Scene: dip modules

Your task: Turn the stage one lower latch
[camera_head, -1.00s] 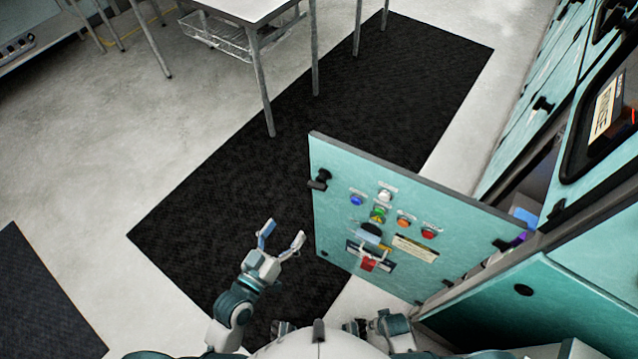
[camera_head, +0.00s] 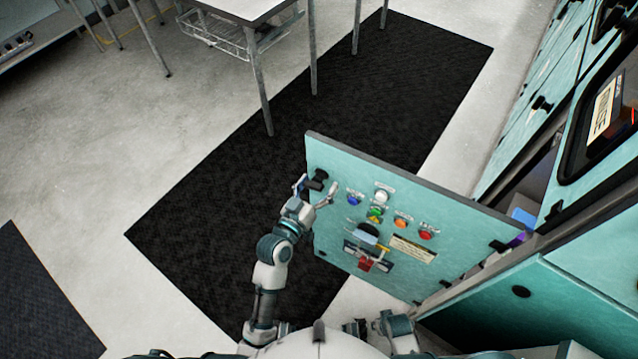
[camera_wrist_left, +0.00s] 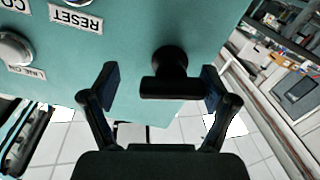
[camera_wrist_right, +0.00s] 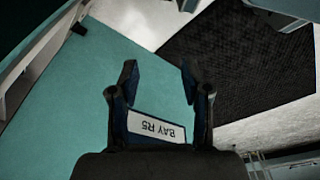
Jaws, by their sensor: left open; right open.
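A black latch handle (camera_head: 319,176) sits near the free edge of the swung-open teal door (camera_head: 455,215). In the left wrist view the latch handle (camera_wrist_left: 170,77) is a round black knob with a crossbar, lying between the fingers. My left gripper (camera_head: 315,190) is open around the latch, one finger on each side, with a visible gap on both sides. In the left wrist view my left gripper (camera_wrist_left: 158,88) shows both dark pads apart. My right gripper (camera_wrist_right: 160,88) is open and empty, facing a teal surface with a BAY R5 label (camera_wrist_right: 157,128).
The door carries several coloured buttons, including a blue one (camera_head: 354,199), and a red-tagged switch (camera_head: 366,264). Teal cabinets (camera_head: 590,300) stand at the right. A black mat (camera_head: 230,190) covers the floor, and a table (camera_head: 240,8) stands beyond it.

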